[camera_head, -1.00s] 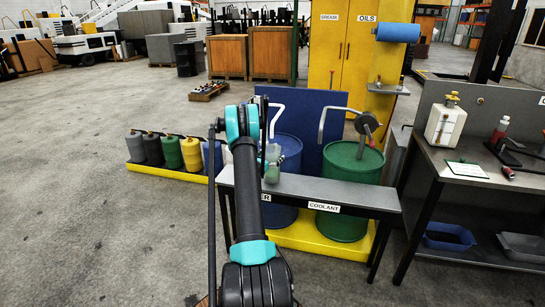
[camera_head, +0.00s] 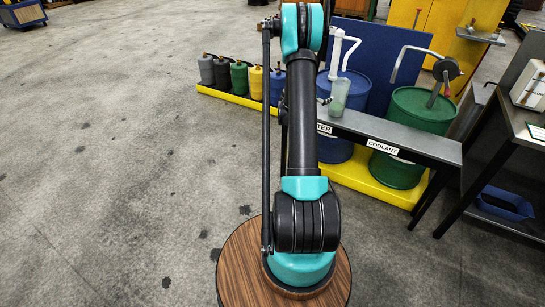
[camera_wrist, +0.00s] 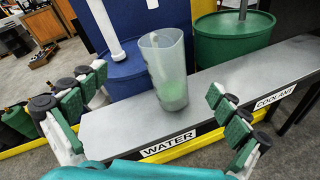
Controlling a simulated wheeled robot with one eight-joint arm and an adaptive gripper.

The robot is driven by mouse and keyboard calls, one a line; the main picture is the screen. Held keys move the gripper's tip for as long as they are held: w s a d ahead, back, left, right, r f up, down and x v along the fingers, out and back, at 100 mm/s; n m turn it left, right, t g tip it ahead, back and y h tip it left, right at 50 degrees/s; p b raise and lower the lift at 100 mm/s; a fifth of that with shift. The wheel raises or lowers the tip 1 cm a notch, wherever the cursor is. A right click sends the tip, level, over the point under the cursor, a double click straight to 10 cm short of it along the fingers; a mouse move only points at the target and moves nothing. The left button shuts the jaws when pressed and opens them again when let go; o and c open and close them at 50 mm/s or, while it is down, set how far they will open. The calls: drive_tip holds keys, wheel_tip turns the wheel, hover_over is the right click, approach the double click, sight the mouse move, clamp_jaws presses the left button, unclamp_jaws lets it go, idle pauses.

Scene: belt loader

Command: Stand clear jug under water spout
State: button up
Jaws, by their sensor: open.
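A clear, faintly green jug (camera_head: 339,97) stands on the grey bench top above the WATER label. It also shows in the wrist view (camera_wrist: 165,72), apparently upright, with a green tint near its base. My gripper (camera_wrist: 158,84) is open, its green-padded fingers spread to the left and right of the jug, with no clear contact. The white water spout (camera_head: 352,46) rises from the blue drum (camera_head: 374,88) behind the bench; its pipe (camera_wrist: 102,22) is left of the jug in the wrist view. I cannot tell whether its outlet is over the jug. My arm hides most of the gripper in the head view.
A green drum (camera_head: 418,112) with a crank pump stands behind the COOLANT label (camera_head: 382,148). The narrow bench (camera_wrist: 225,82) is bare right of the jug. A workbench (camera_head: 500,125) stands at the right. Several small containers (camera_head: 238,76) line the left. Open floor lies left.

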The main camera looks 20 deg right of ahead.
drive_tip(key=s+a+r+m+y, duration=0.2)
drive_tip(key=s+a+m, duration=0.1)
drive_tip(key=s+a, duration=0.3)
drive_tip(key=s+a+r+m+g+y, duration=0.1)
drive_tip(key=s+a+r+m+y, duration=0.15)
drive_tip(key=s+a+m, duration=0.4)
drive_tip(key=s+a+r+m+y, duration=0.15)
drive_tip(key=s+a, duration=0.25)
drive_tip(key=a, duration=0.4)
drive_tip(key=s+a+f+m+g+y, duration=0.1)
drive_tip(key=s+a+f+m+y, duration=0.2)
drive_tip(key=s+a, duration=0.8)
drive_tip(key=s+a+f+m+y, duration=0.3)
drive_tip(key=s+a+m+y, duration=0.1)
drive_tip(key=s+a, duration=0.6)
drive_tip(key=s+y, duration=0.1)
drive_tip(key=s, duration=0.1)
drive_tip(key=shift+s+a+g, duration=0.35)
drive_tip(key=shift+a+g, duration=0.05)
